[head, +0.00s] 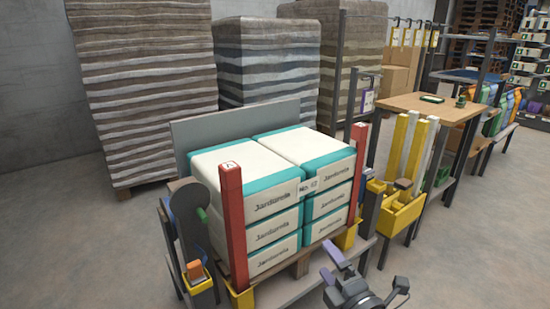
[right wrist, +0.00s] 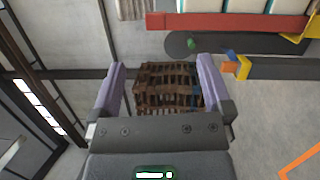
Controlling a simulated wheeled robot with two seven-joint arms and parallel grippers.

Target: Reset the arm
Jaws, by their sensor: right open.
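My right gripper (head: 335,265) shows at the lower edge of the head view, in front of the loaded pallet and to its right. Its purple fingers stand apart with nothing between them. In the right wrist view the open gripper (right wrist: 162,82) has clear space between its fingers, with brown slatted pallets (right wrist: 170,88) farther behind. My left gripper is in neither view.
White and teal sacks (head: 275,204) are stacked on a pallet between red posts (head: 233,225). A yellow holder (head: 400,212) stands to the right, near a wooden table (head: 430,106). Tall wrapped stacks (head: 145,90) stand behind. Bare floor lies at lower right.

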